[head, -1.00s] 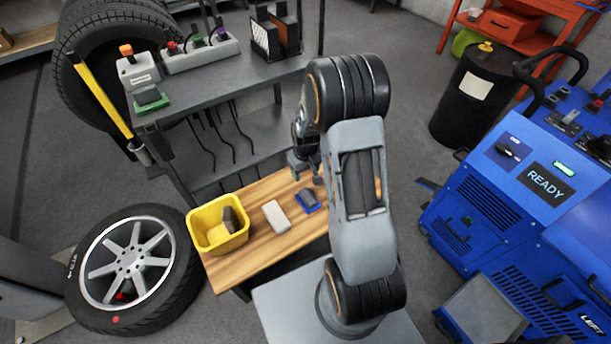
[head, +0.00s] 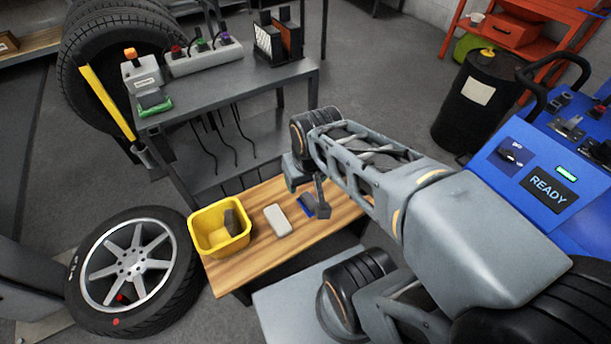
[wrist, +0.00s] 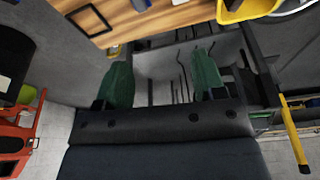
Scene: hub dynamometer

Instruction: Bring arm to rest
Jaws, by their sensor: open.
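My arm is folded across the right half of the head view. My gripper (head: 322,196) hangs over the right part of the wooden bench, and its far side is hidden by the wrist. In the wrist view the two green fingertips of my gripper (wrist: 163,82) stand wide apart with nothing between them. The fingers seem clear of the bench items, though in the head view the blue-and-grey block (head: 307,205) lies right beside them and is partly hidden.
The wooden bench (head: 262,253) carries a yellow bin (head: 205,217) and a pale block (head: 278,221). A grey shelf table (head: 200,105) stands behind, a wheel (head: 180,285) at left. A black drum (head: 478,105) and blue machine (head: 500,180) are at right.

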